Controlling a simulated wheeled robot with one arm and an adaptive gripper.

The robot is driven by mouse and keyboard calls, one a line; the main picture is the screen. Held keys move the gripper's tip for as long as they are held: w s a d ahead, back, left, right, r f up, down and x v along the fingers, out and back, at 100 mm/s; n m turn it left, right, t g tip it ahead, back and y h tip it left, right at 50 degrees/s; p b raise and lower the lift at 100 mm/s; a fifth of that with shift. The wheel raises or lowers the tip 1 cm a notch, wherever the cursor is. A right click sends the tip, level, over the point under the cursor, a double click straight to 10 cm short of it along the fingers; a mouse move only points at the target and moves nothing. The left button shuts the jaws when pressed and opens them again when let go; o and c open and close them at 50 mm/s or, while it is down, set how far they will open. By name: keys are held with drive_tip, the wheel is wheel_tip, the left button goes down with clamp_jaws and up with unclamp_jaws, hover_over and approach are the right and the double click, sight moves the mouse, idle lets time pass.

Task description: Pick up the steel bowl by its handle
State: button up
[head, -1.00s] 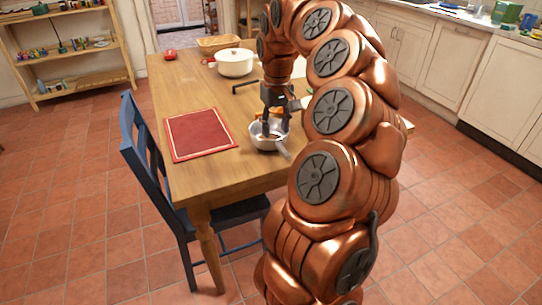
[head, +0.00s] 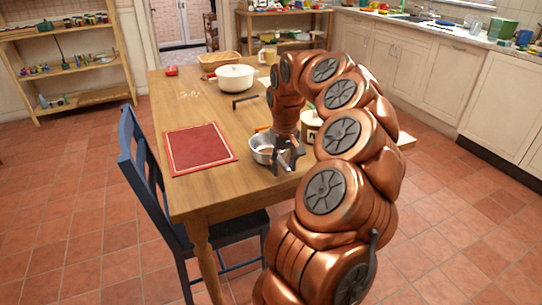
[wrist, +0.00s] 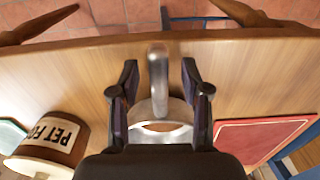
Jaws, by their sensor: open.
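The steel bowl (head: 260,147) stands on the wooden table, near its front right part. Its handle (wrist: 158,80) points away from the bowl toward the table edge in the wrist view. My gripper (head: 286,168) is pointed down beside the bowl, at the handle. In the wrist view my gripper (wrist: 159,70) is open, with one finger on each side of the handle and a gap on both sides. The bowl's rim (wrist: 180,133) shows between the fingers, and the rest of the bowl is hidden by my gripper body.
A red placemat (head: 200,148) lies left of the bowl. A pet food canister (wrist: 58,135) stands on the other side. A white pot (head: 235,78) and a basket (head: 219,60) are farther back on the table (head: 190,105). A blue chair (head: 150,170) stands at the left edge.

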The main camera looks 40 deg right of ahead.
drive_tip(key=shift+f, duration=0.1)
drive_tip(key=shift+c, duration=0.3)
clamp_jaws()
idle(0.4)
